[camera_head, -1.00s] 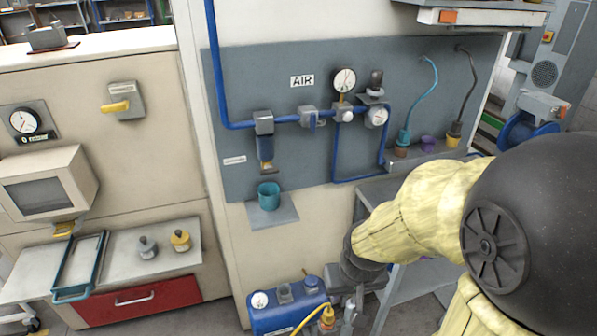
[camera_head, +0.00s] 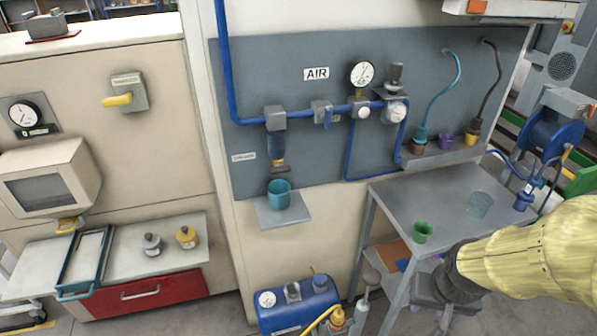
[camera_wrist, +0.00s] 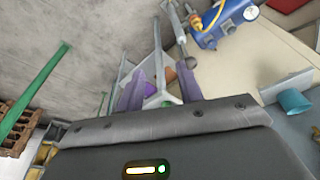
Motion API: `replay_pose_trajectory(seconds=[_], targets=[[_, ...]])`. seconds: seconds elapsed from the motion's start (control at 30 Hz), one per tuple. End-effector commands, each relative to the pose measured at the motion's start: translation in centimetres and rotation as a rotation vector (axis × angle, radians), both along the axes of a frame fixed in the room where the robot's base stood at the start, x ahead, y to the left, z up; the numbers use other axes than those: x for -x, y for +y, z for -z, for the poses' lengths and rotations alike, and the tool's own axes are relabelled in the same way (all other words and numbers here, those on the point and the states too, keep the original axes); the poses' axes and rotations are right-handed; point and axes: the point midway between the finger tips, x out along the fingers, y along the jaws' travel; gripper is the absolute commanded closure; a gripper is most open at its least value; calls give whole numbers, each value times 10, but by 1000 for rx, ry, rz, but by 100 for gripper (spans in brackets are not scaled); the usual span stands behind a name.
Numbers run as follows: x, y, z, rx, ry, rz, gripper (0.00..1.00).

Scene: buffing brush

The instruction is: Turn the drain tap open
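A grey table (camera_head: 440,195) with a green cup (camera_head: 423,232) and a clear cup (camera_head: 480,204) stands right of the tap. A blue tank (camera_head: 297,305) is on the floor below. Blue pipe (camera_head: 350,110) runs across the panel. Space in front of the tap is clear.

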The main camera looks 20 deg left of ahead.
Motion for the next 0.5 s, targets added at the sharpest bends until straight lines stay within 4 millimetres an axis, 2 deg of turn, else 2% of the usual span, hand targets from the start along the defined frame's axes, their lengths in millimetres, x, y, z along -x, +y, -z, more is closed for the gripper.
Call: replay_pose_trajectory(seconds=[0.27,0.43,0.47,0.5], targets=[[0,0,0,0,0,0,64],[-6,4,1,-1,-20,-12,30],[-10,6,1,-2,-32,-18,25],[-16,10,2,-3,-52,-28,25]])
